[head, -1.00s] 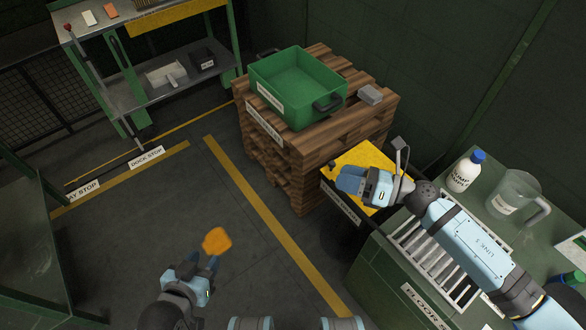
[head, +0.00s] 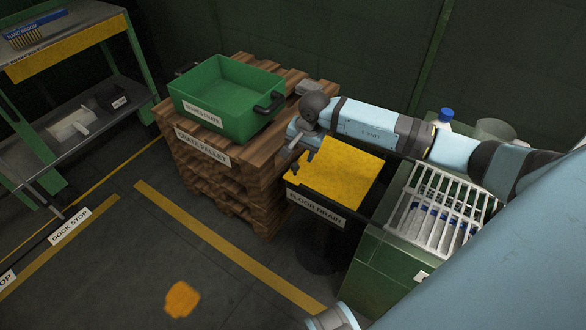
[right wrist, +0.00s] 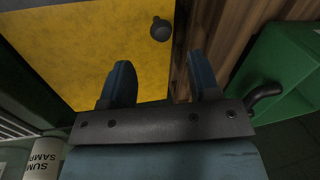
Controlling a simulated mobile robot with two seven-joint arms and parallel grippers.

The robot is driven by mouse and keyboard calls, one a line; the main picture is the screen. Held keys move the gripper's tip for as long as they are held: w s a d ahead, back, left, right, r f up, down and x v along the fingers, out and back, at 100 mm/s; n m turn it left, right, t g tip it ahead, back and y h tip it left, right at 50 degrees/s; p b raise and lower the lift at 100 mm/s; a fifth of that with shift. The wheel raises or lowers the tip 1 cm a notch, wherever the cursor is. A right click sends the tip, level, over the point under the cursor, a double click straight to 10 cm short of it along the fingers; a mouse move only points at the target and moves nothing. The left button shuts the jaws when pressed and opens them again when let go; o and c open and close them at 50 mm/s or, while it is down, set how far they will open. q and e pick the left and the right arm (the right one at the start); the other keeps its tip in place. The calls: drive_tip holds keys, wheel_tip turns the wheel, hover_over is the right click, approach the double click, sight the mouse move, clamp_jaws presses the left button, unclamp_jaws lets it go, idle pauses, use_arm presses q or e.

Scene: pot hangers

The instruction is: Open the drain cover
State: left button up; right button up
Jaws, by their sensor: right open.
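The drain cover (head: 335,177) is a flat yellow lid lying on the dark box labelled FLOOR DRAIN (head: 315,209). It looks shut. In the right wrist view the yellow cover (right wrist: 95,50) fills the upper left, with a dark round knob (right wrist: 160,28) near its edge. My right gripper (head: 303,162) is open and empty at the cover's far left corner, beside the pallet. In the right wrist view its two dark blue fingers (right wrist: 163,78) stand apart, with the knob beyond the gap between them. My left gripper is out of view.
A wooden crate pallet (head: 215,178) with a green crate (head: 225,98) stands close left of the drain. A green bench with a white rack (head: 440,205) is at the right. A shelf (head: 75,120) stands far left. The floor in front is clear except for an orange patch (head: 182,298).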

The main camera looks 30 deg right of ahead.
sight(296, 164)
drive_tip(key=f, duration=0.4)
drive_tip(key=w+a+f+b, duration=0.1)
drive_tip(key=f, duration=0.1)
drive_tip(key=shift+f, duration=0.3)
drive_tip(key=shift+w+f, duration=0.15)
drive_tip(key=shift+f, duration=0.55)
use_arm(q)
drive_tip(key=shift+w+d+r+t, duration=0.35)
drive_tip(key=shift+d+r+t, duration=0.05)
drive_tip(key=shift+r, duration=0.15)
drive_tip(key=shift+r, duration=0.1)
use_arm(e)
drive_tip(key=shift+c, duration=0.2)
